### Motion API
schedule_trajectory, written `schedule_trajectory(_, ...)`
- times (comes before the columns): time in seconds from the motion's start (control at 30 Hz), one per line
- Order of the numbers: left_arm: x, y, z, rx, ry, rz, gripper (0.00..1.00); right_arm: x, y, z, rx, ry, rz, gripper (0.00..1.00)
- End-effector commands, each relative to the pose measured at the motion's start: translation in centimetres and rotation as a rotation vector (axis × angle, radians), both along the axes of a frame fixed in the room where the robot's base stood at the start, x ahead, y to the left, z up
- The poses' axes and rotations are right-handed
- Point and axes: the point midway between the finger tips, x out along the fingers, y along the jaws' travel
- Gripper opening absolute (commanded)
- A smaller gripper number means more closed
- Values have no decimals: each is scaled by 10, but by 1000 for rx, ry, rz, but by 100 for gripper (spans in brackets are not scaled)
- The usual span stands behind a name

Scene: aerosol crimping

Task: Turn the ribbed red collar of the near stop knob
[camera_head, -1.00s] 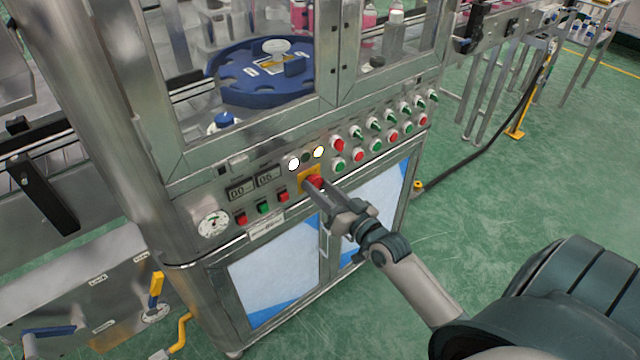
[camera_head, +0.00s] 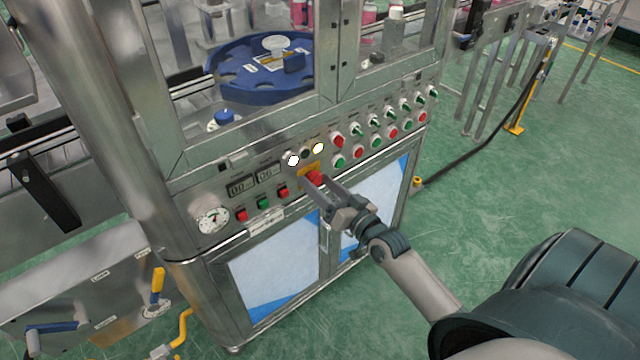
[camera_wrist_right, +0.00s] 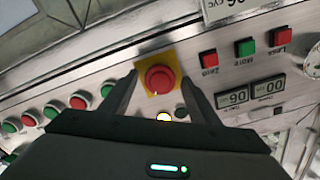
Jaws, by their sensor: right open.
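The near stop knob is a red round knob (camera_head: 315,178) on a yellow plate, mounted on the steel control panel of the machine. In the right wrist view the red knob (camera_wrist_right: 159,79) sits on its yellow plate (camera_wrist_right: 152,58), between the two fingers. My right gripper (camera_head: 312,184) is open, with one finger on each side of the knob. In the wrist view a gap shows between each finger of the right gripper (camera_wrist_right: 158,85) and the red collar. The ribs of the collar are too small to make out. My left gripper is out of view.
Small red and green buttons (camera_head: 263,203) and two displays (camera_head: 241,187) lie left of the knob. Lit lamps (camera_head: 318,148) sit just above it. Rows of buttons and switches (camera_head: 375,140) run to the right. Green floor (camera_head: 480,210) is open in front.

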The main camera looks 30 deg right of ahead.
Motion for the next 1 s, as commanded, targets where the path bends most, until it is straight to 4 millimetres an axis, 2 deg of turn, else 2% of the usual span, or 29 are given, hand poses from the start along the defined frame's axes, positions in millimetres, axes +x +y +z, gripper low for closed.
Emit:
schedule_trajectory(0.17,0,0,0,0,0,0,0,-2,0,-1,0,1,0,55)
schedule_trajectory(0.37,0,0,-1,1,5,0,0,-16,-1,-1,-1,2,0,55)
schedule_trajectory(0.67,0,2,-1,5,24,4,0,-59,-5,-2,-1,3,1,55)
schedule_trajectory(1.0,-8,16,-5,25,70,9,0,-114,-9,-3,0,3,1,55)
